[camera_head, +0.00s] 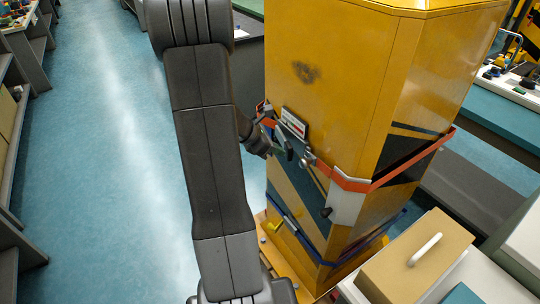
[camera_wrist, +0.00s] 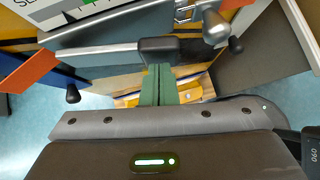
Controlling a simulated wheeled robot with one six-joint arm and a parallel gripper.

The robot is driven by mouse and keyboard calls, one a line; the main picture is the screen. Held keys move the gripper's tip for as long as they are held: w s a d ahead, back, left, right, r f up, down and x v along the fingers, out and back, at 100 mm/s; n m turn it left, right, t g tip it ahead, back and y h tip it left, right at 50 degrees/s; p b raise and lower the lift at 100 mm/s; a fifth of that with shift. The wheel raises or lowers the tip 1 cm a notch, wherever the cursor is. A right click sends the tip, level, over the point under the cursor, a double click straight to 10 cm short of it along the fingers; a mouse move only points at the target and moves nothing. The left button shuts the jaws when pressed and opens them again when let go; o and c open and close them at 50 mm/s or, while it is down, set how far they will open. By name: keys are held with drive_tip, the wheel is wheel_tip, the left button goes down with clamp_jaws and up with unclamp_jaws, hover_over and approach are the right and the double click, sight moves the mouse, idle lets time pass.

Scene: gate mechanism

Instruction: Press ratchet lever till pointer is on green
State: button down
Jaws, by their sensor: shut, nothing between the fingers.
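The ratchet lever is a grey bar ending in a black grip (camera_wrist: 172,48) in the wrist view. A white scale plate (camera_wrist: 85,8) with a green patch is cut off at the top left there; it also shows in the head view (camera_head: 294,122) on the yellow cabinet's front. I cannot make out the pointer. My gripper (camera_wrist: 160,72) is shut and empty, its green fingertips right at the near edge of the black grip; I cannot tell whether they touch. In the head view my gripper (camera_head: 280,150) is just below the scale plate, partly hidden by my arm.
The tall yellow cabinet (camera_head: 335,60) carries an orange band (camera_head: 350,183) around it. A tan box with a white handle (camera_head: 415,262) stands at the lower right. The blue floor (camera_head: 100,150) at left is clear.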

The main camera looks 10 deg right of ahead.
sight(287, 148)
drive_tip(key=shift+s+d+n+t+b, duration=0.1)
drive_tip(key=shift+d+n+t+b, duration=0.35)
drive_tip(key=shift+d, duration=0.35)
drive_tip(key=shift+s+d+n+t+b, duration=0.1)
drive_tip(key=shift+d+n+t+b, duration=0.2)
drive_tip(key=shift+d+b, duration=0.35)
drive_tip(key=shift+d, duration=0.1)
